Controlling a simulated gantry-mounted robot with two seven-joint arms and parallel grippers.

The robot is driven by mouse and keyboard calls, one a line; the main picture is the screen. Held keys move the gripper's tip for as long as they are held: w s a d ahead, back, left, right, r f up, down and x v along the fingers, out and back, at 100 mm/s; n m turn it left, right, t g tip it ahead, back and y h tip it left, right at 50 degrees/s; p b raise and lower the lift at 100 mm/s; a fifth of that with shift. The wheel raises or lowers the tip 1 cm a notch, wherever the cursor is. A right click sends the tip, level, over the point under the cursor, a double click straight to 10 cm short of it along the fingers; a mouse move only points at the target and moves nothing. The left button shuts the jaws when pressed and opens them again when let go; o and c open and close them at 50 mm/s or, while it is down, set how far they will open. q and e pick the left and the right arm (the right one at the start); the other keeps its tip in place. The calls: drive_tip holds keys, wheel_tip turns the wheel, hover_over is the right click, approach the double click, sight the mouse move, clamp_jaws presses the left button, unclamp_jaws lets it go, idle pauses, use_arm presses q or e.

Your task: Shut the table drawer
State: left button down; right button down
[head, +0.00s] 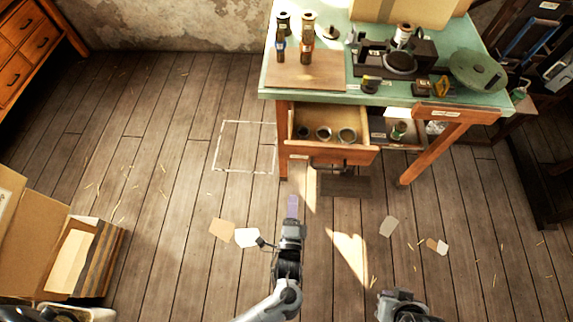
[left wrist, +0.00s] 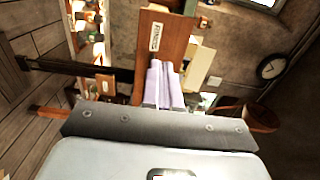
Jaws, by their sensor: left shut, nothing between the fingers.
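The table drawer (head: 375,152) stands pulled out from under the green-topped table (head: 365,97). Its wooden front faces me, with a dark handle (head: 335,166) and a small label. Several round cups sit inside. My left gripper (head: 292,207) is shut and empty, with pale purple fingers, in front of and below the drawer front, left of the handle. In the left wrist view the shut fingers (left wrist: 160,85) point at a labelled wooden panel (left wrist: 168,55) that looks like the drawer front; I cannot tell whether they touch it. My right gripper (head: 402,303) shows only partly at the bottom.
A open shelf right of the drawer holds a dark tray with a small can (head: 398,130). An open cardboard box (head: 100,262) lies at lower left. The floor between is mostly clear, with paper scraps.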

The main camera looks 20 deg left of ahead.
use_arm(q)
drive_tip(key=b, duration=0.3)
approach(295, 155)
drive_tip(key=x, duration=0.5)
drive_tip(key=shift+w, duration=0.15)
drive_tip(key=shift+w+a, duration=0.15)
drive_tip(key=shift+w, duration=0.55)
drive_tip(key=shift+w+a, duration=0.1)
drive_tip(key=shift+w, duration=0.05)
